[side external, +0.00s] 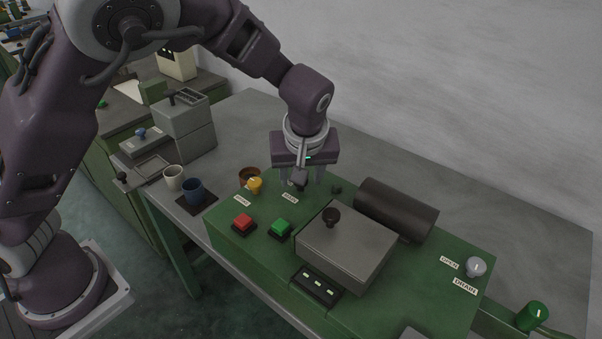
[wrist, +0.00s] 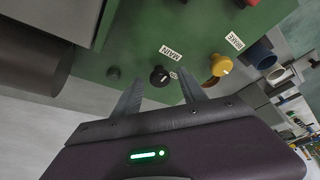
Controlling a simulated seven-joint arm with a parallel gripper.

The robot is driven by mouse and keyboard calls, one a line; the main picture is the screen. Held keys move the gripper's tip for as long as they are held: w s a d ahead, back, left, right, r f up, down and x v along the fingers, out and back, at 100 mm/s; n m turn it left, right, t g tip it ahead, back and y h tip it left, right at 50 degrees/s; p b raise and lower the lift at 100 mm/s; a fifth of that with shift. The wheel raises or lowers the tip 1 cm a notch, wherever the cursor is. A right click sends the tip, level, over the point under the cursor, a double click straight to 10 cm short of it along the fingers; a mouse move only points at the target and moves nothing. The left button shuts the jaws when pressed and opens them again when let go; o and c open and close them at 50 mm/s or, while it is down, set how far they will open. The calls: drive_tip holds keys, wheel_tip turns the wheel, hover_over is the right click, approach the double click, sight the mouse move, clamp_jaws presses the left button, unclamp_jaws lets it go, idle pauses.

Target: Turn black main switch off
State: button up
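The black main switch (wrist: 158,76) is a round knob with a pale mark, beside the MAIN label (wrist: 171,53) on the green machine top. In the side view the switch (side external: 299,181) shows partly, below my gripper (side external: 302,179). My gripper is open, with its fingers pointing down on either side of the switch. In the wrist view my gripper (wrist: 160,80) has one fingertip on each side of the knob, with gaps between. I cannot tell exactly how far the fingertips are above the panel.
A yellow knob (side external: 255,185) by the BRAKE label stands close to the left. Red (side external: 243,222) and green (side external: 281,227) buttons sit in front. A grey box with a black knob (side external: 345,245) and a dark cylinder (side external: 396,208) stand to the right. A small dark stub (wrist: 113,72) is nearby.

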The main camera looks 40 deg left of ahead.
drive_tip(key=v, duration=0.7)
drive_tip(key=shift+s+r, duration=0.1)
drive_tip(key=s+a+r+m+t+h, duration=0.1)
drive_tip(key=s+a+r+m, duration=0.2)
drive_tip(key=s, duration=0.5)
drive_tip(key=s+a+r+m+h, duration=0.1)
drive_tip(key=s+a+r+m, duration=0.2)
drive_tip(key=s, duration=0.6)
drive_tip(key=s+a+r+m+t+h, duration=0.1)
drive_tip(key=s+a+r+m, duration=0.2)
drive_tip(key=s, duration=0.5)
drive_tip(key=shift+s+r+t, duration=0.15)
drive_tip(key=shift+r+t, duration=0.05)
drive_tip(key=shift+t, duration=0.1)
